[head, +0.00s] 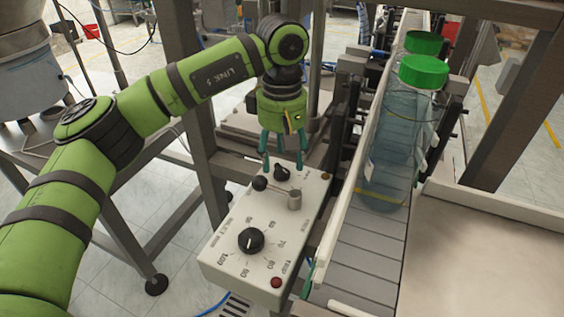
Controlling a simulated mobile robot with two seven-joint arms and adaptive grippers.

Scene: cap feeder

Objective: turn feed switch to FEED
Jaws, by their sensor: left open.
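A white control box (222,262) stands in the lower middle of the head view. Near its far end are a small black knob (282,172) and a lever with a black ball (260,184) and a metal post (295,200). I cannot tell which of these is the feed switch, and no FEED label is readable. My left gripper (283,162) points down over the far end of the box, its two teal fingers spread and empty. The black knob shows just below and between the fingertips; contact cannot be told. My right gripper is not in view.
A large black dial (251,240) with a number scale and a red button (276,282) sit on the box's near part. Right of it, a conveyor (362,250) carries clear bottles with green caps (424,72). Frame posts stand close behind my left arm.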

